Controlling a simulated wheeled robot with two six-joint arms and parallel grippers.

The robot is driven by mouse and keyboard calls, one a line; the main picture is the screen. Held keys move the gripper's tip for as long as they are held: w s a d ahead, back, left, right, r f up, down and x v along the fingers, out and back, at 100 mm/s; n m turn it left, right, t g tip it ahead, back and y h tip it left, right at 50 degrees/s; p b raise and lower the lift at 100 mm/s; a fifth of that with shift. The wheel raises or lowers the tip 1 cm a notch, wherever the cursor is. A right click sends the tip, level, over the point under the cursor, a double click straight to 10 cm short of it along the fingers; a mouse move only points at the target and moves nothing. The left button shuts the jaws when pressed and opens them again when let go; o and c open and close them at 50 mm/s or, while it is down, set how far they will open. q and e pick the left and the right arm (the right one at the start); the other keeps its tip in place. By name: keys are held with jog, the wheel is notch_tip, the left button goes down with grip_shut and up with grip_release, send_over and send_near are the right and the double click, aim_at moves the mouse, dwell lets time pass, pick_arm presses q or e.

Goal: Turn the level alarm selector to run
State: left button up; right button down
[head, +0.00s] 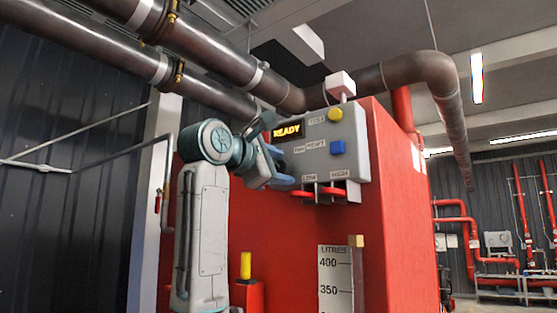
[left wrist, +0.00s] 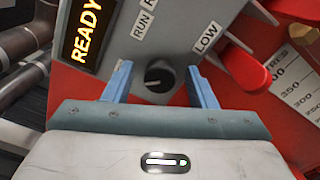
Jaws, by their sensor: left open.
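The selector is a round black knob (left wrist: 159,76) on the grey panel (head: 350,147), below the RUN label (left wrist: 144,20) in the left wrist view. A small pale mark shows on the knob, but I cannot tell which setting it points to. My left gripper (head: 284,167) is open at the panel's left part. In the left wrist view its two blue fingers (left wrist: 160,84) stand on either side of the knob, with gaps to it. In the head view the gripper hides the knob. My right gripper is not in view.
The panel also carries a lit READY display (head: 287,130), a yellow button (head: 335,114), a blue button (head: 337,147) and red levers (head: 331,191) by LOW and HIGH. It sits on a red tank (head: 395,230). A litre scale (head: 335,280) stands below. Dark pipes run overhead.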

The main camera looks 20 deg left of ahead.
pick_arm(q)
jog(key=shift+c, duration=0.9)
jog(key=c, duration=0.8)
jog(key=shift+f, duration=0.1)
